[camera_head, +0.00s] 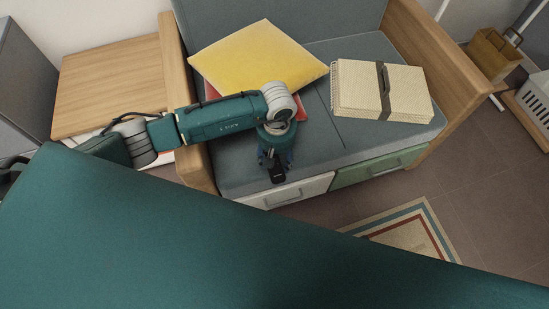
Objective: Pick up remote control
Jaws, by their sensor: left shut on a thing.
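My left gripper (275,163) reaches in from the left over the front edge of the sofa seat and points down. It is shut on a small dark thing, the remote control (278,175), which shows just below the fingers. Most of the remote is hidden by the gripper or too small to make out. I cannot tell whether it is clear of the seat. My right gripper is not in view.
A yellow cushion (255,62) lies on the grey sofa seat (340,145), with something red partly under it. Wooden armrests (455,75) bound the seat. A patterned mat (405,235) lies on the floor.

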